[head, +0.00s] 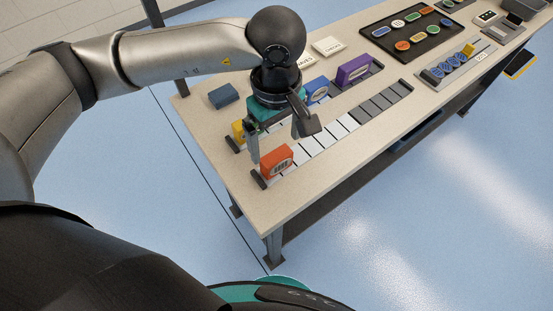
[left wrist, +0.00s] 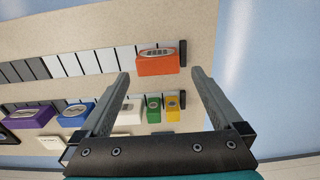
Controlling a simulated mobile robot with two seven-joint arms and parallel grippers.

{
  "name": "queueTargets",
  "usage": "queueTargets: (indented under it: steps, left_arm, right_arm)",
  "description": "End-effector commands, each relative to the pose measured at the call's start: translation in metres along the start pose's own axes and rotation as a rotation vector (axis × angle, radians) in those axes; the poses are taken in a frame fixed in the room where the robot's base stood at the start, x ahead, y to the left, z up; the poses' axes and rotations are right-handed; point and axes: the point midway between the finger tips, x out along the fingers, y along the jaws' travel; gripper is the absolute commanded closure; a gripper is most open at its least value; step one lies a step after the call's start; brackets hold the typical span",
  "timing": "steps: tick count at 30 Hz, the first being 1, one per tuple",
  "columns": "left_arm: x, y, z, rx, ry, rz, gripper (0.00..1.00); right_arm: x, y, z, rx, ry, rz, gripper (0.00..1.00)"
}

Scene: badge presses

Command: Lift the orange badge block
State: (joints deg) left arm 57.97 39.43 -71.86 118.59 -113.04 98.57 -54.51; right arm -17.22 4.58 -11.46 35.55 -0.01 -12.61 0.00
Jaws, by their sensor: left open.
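The orange badge block (head: 277,162) stands at the near end of a strip of white and grey tiles, close to the table's front corner. It has a pale oval label on top. It also shows in the left wrist view (left wrist: 157,65), at the end of the strip by a dark end stop. My left gripper (head: 277,148) is open above the near end of the table, with its fingers pointing down. My right gripper is in neither view.
A second row holds yellow (left wrist: 172,108), green (left wrist: 153,108), white, blue (head: 317,90) and purple (head: 355,70) blocks. A dark blue block (head: 223,96) lies left of them. A black tray (head: 412,30) of badges stands farther back. The table's front edge is clear.

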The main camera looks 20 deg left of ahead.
Motion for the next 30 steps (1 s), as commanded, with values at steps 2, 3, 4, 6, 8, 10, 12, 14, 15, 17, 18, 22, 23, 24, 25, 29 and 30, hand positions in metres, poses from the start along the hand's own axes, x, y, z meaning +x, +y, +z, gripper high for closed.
queueTargets:
  steps: [2,3,4,6,8,10,12,14,15,17,18,22,23,24,25,29,30]
  left_arm:
    - [0.013,0.0,0.0,-0.002,-0.002,-0.002,0.0]
    - [0.017,0.0,0.0,-0.002,-0.001,-0.001,0.0]
    - [0.019,0.0,0.0,-0.002,-0.001,0.0,0.0]
    - [0.023,0.0,0.0,0.0,-0.001,0.0,0.0]
    - [0.026,0.0,0.0,0.0,-0.002,0.0,0.0]
    - [0.033,0.001,-0.001,-0.001,-0.002,0.0,0.0]
    - [0.043,0.002,-0.002,-0.002,-0.003,-0.002,0.0]
    - [0.053,0.002,-0.003,-0.002,-0.003,-0.003,0.0]
    - [0.059,0.003,-0.004,-0.001,-0.003,-0.002,0.0]
    - [0.067,0.003,-0.003,-0.002,-0.003,-0.001,0.0]
    - [0.071,0.003,-0.003,-0.001,-0.003,-0.001,0.0]
    - [0.075,0.004,-0.004,0.0,-0.001,0.002,0.0]
    - [0.076,0.004,-0.004,0.0,-0.001,0.002,0.0]
    - [0.075,0.004,-0.004,0.0,-0.001,0.002,0.0]
    - [0.075,0.004,-0.004,0.0,-0.001,0.002,0.0]
    - [0.075,0.004,-0.004,0.0,-0.001,0.002,0.06]
    - [0.075,0.004,-0.004,0.0,-0.001,0.002,0.1]
  right_arm:
    - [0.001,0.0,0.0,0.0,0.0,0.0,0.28]
    - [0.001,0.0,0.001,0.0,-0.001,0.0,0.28]
    - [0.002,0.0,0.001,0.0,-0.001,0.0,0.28]
    - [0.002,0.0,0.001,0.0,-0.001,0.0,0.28]
    - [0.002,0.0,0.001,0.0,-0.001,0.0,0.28]
    - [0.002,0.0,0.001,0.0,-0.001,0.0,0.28]
    - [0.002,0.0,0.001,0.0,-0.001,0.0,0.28]
    - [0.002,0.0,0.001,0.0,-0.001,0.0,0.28]
    - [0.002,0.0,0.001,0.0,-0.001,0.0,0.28]
    - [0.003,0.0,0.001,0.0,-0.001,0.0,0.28]
    - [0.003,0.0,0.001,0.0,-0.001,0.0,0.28]
    - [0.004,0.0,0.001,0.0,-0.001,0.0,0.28]
    - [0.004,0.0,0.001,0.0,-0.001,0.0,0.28]
    - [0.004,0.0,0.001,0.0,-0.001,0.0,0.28]
    - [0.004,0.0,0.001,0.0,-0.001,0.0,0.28]
    - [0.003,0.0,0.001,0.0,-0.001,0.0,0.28]
    - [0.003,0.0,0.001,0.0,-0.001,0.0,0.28]
